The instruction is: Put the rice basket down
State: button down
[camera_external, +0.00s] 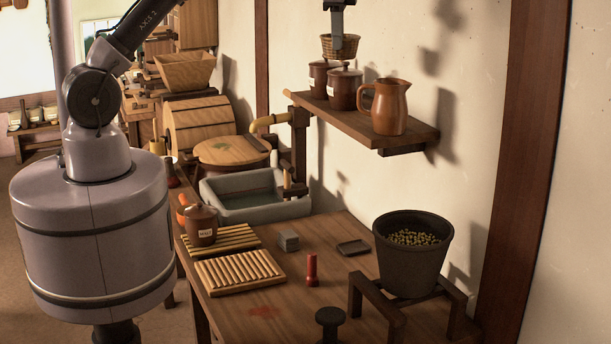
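The rice basket (352,47) is a small woven tan basket at the top centre. It is upright, just above the lidded brown jars of the wall shelf in the picture. My gripper (337,45) reaches down from the top edge of the picture, with its fingers at the basket's near rim. It appears shut on that rim, though the fingers are small here. No contact between the basket and the shelf or jars can be made out. The basket's contents are hidden.
The wall shelf (415,132) bears two lidded jars (345,90) and a brown jug (390,107). Below, the wooden table (330,228) carries a slatted rack (240,271), a malt jar (201,226), a grey block (289,241) and a dark pot (411,262) on a stand. A stone basin (258,211) stands behind.

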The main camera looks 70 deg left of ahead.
jog(key=s+d+f+n+g+h+b, duration=0.15)
jog(key=s+d+n+b, duration=0.25)
jog(key=s+n+b, duration=0.8)
jog(key=s+d+f+n+g+h+b, duration=0.2)
jog(key=s+n+b, duration=0.5)
jog(key=s+n, duration=1.05)
notch_tip(320, 180, down, 51)
jog(key=s+d+m+y+p, duration=0.1)
jog(key=s+m+y, duration=0.1)
jog(key=shift+h, duration=0.25)
jog(key=w+b, duration=0.1)
jog(key=w, duration=0.4)
jog(key=w+f+b, duration=0.1)
jog(key=w, duration=0.4)
jog(key=w+f+b, duration=0.1)
jog(key=w, duration=0.5)
jog(key=shift+a, duration=0.35)
notch_tip(320, 180, down, 4)
jog(key=shift+w+r+b, duration=0.1)
jog(key=shift+r+b, duration=0.1)
jog(key=shift+b, duration=0.85)
jog(key=shift+r, duration=0.15)
jog(key=c, duration=1.6)
grip_release()
